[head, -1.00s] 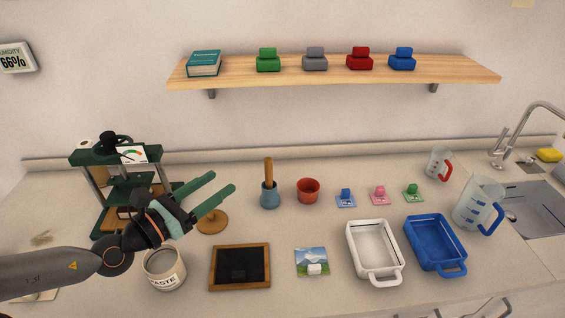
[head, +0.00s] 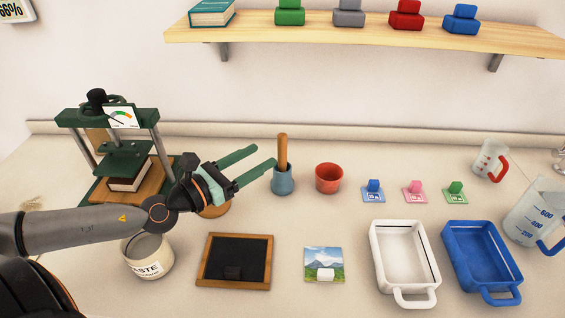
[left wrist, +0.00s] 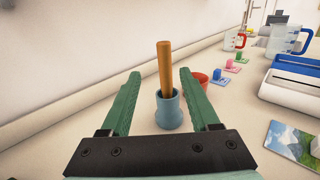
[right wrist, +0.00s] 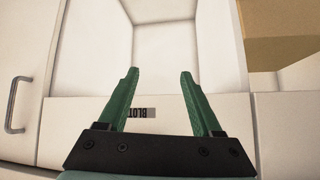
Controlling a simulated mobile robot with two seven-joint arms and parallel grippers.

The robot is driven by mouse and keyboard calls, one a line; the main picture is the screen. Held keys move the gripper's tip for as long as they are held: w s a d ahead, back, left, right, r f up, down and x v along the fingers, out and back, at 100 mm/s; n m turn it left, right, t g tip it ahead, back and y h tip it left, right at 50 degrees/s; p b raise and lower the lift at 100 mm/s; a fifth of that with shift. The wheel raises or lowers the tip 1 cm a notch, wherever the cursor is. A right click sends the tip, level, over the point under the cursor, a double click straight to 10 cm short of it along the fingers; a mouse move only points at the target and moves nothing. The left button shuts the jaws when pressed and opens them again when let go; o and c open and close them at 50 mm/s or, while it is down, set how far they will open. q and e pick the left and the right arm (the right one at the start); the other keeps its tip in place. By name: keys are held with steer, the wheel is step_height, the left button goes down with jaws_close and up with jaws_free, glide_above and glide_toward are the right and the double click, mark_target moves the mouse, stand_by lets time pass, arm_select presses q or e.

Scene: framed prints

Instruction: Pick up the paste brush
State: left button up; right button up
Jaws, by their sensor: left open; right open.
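The paste brush (head: 283,150), with its wooden handle upright, stands in a blue-grey pot (head: 283,181) on the counter. Its lower end is hidden inside the pot. In the left wrist view the brush handle (left wrist: 164,68) shows ahead, between the two green fingers, with the pot (left wrist: 168,112) below. My left gripper (head: 266,156) is open and empty, with its fingertips just left of the handle in the head view. My right gripper (right wrist: 159,73) is open and empty in the right wrist view and is out of the head view.
A red cup (head: 328,178) stands close right of the pot. A green press (head: 125,150), a paste tub (head: 148,256) and a dark framed board (head: 235,262) are near my left arm. My right gripper faces a white open compartment (right wrist: 165,45) with a label.

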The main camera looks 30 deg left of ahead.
mark_target(282, 163)
arm_select(q)
steer(key=p+x, duration=0.2)
steer(key=x, duration=0.3)
steer(key=shift+w+d+p, duration=0.3)
steer(key=shift+w, duration=0.15)
steer(key=x, duration=0.2)
steer(key=p+x, duration=0.1)
steer(key=x, duration=0.1)
steer(key=shift+s+d+f, duration=0.1)
steer(key=shift+d+f, duration=0.2)
steer(key=shift+f, duration=0.1)
arm_select(e)
steer(key=r, duration=0.1)
steer(key=d+r, duration=0.1)
steer(key=r, duration=0.1)
steer(key=shift+d, duration=0.2)
arm_select(q)
jaws_close()
